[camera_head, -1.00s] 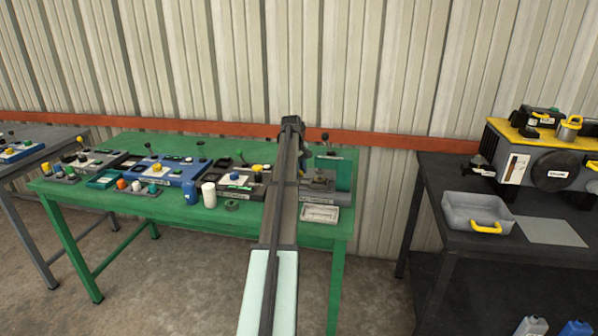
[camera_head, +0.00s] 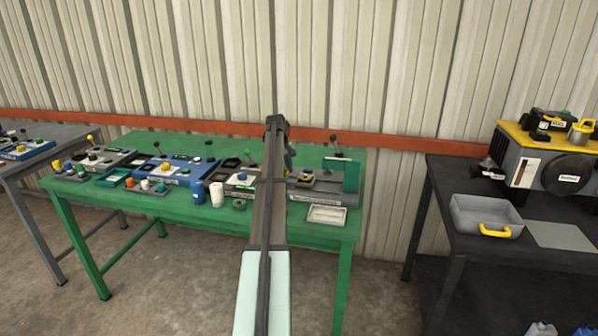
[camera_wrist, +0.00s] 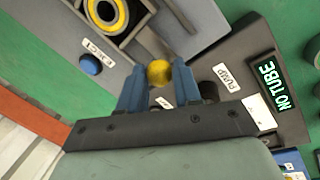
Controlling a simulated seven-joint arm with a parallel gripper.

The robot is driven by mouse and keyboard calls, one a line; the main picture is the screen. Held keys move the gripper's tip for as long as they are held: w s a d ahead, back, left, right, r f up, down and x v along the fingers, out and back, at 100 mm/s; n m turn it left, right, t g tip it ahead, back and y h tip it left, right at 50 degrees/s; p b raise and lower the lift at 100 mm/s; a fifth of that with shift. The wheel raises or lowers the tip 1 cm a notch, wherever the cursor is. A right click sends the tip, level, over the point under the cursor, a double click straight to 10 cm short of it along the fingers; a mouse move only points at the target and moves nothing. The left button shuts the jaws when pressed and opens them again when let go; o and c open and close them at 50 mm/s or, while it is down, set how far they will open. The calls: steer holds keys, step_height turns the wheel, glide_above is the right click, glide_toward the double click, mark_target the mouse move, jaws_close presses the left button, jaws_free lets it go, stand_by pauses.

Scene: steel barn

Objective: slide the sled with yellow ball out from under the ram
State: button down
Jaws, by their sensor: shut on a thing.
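In the wrist view, the yellow ball (camera_wrist: 158,71) sits between the blue fingertips of my gripper (camera_wrist: 159,76), which is shut on it. A small pale label lies just beneath the ball. The body of the sled under the ball is mostly hidden by the fingers, and I cannot make out the ram for certain. A grey machine with a yellow ring (camera_wrist: 104,13) in a dark frame and a blue button (camera_wrist: 91,64) lies at the upper left. In the head view, my arm covers most of the gripper, and the grey machine with a green upright plate (camera_head: 351,176) stands right of it.
A dark panel marked PUMP (camera_wrist: 229,77) with a NO TUBE display (camera_wrist: 272,85) is close on the right in the wrist view. The green table (camera_head: 215,222) also holds a blue machine (camera_head: 180,170), a white cup (camera_head: 216,193) and a pale tray (camera_head: 327,214).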

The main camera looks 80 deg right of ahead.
steer(key=shift+w, duration=0.85)
steer(key=c, duration=0.8)
jaws_free()
steer(key=shift+r, duration=0.1)
steer(key=r, duration=0.4)
steer(key=w+a+r, duration=0.1)
steer(key=r, duration=0.4)
steer(key=a+r, duration=0.1)
steer(key=r, duration=0.3)
steer(key=shift+w+a+r, duration=0.1)
steer(key=shift+w+r, duration=0.1)
steer(key=shift+w, duration=0.05)
